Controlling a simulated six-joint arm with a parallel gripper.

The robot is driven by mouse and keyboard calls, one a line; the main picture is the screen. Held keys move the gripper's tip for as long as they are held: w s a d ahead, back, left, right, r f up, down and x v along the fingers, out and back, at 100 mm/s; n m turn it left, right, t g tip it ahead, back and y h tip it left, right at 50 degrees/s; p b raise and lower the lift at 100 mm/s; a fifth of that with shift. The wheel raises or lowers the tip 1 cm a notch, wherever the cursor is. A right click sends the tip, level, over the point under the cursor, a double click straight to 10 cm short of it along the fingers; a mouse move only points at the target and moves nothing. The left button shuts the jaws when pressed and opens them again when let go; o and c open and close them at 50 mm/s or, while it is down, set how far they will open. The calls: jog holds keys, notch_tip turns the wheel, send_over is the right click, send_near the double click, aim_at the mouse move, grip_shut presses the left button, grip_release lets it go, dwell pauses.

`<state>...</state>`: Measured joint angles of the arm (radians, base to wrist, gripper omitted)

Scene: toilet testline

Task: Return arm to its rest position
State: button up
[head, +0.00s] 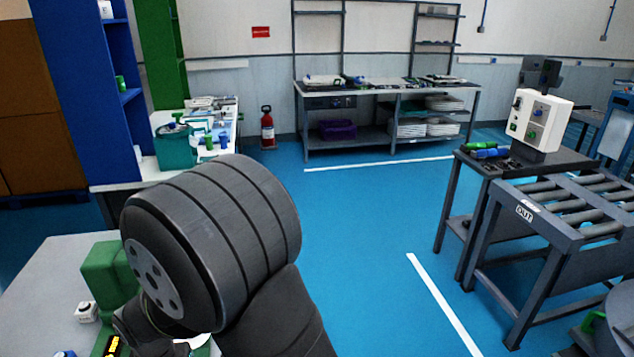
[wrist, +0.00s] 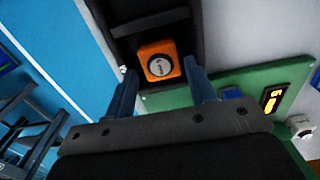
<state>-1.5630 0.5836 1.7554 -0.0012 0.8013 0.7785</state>
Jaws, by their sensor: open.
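My arm fills the lower middle of the head view, bent over the left side by the pale table (head: 40,275). My gripper (wrist: 162,88) shows in the wrist view with its two blue-grey fingers apart. An orange block with a round silver face (wrist: 160,62) lies beyond and between the fingertips, in a dark tray or slot (wrist: 187,22). I cannot tell how far the fingers are from it. The gripper's fingers are hidden in the head view.
A green fixture (head: 105,272) with a lit yellow display (head: 113,346) and a small white button box (head: 86,312) stand on the pale table. A roller conveyor (head: 545,215) and a dark bench (head: 520,165) with a white control box stand at right. Blue floor between is clear.

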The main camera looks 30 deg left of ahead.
notch_tip(320, 180, down, 3)
jog(key=shift+f, duration=0.15)
jog(key=r, duration=0.5)
jog(key=shift+w+d+r, duration=0.1)
jog(key=shift+w, duration=0.2)
jog(key=w+d+r, duration=0.6)
jog(key=w+r, duration=0.1)
jog(key=w, duration=0.2)
jog(key=w+a+r, duration=0.1)
jog(key=w+a, duration=0.1)
jog(key=a, duration=0.7)
jog(key=w+a, duration=0.3)
jog(key=a, duration=0.6)
jog(key=shift+n, duration=0.3)
jog(key=s+a+f, duration=0.1)
jog(key=s+a, duration=0.1)
jog(key=s+a+f, duration=0.2)
jog(key=s, duration=0.1)
jog(key=s+a+f, duration=0.2)
jog(key=s, duration=0.1)
jog(key=shift+f, duration=0.2)
jog(key=shift+w, duration=0.1)
jog(key=w+d+r, duration=0.6)
jog(key=w, duration=0.1)
jog(key=s+d, duration=0.1)
jog(key=d, duration=0.7)
jog(key=shift+s+d+f, duration=0.35)
jog(key=shift+d, duration=0.05)
